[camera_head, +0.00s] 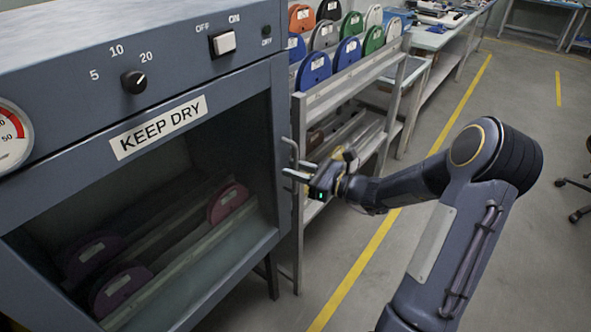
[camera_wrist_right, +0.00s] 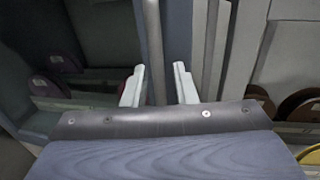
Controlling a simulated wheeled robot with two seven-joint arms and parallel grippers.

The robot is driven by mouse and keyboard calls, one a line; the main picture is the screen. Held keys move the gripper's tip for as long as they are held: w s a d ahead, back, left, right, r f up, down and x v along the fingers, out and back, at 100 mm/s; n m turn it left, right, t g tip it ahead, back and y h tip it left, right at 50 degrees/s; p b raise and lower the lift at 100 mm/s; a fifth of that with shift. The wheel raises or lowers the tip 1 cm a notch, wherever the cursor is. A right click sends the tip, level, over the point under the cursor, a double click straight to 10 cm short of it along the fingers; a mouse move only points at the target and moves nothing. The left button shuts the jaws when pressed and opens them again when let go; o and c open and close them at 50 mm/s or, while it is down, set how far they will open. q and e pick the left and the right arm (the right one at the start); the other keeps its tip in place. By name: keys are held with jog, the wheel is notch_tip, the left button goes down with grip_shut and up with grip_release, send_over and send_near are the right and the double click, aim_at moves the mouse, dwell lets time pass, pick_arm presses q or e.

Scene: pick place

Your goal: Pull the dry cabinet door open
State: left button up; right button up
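The dry cabinet (camera_head: 60,70) fills the left of the head view, with a "KEEP DRY" label on its front. Its glass door (camera_head: 150,240) looks closed, and reels show dimly through it. A slim upright metal handle (camera_head: 291,150) is on the door's right edge. My right gripper (camera_head: 298,169) is at the handle, reaching in from the right. In the right wrist view, the two pale fingers (camera_wrist_right: 159,84) are apart, with the handle bar (camera_wrist_right: 153,45) upright between them and a gap on each side. My left gripper is out of view.
A metal rack (camera_head: 345,90) with several coloured reels stands just right of the cabinet, close behind my right gripper. Benches (camera_head: 440,40) run along the back. The floor (camera_head: 500,100) with yellow lines is open to the right, and a chair (camera_head: 578,190) shows at the right edge.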

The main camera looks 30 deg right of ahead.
jog(key=shift+w+a, duration=0.1)
grip_shut()
dwell(0.3)
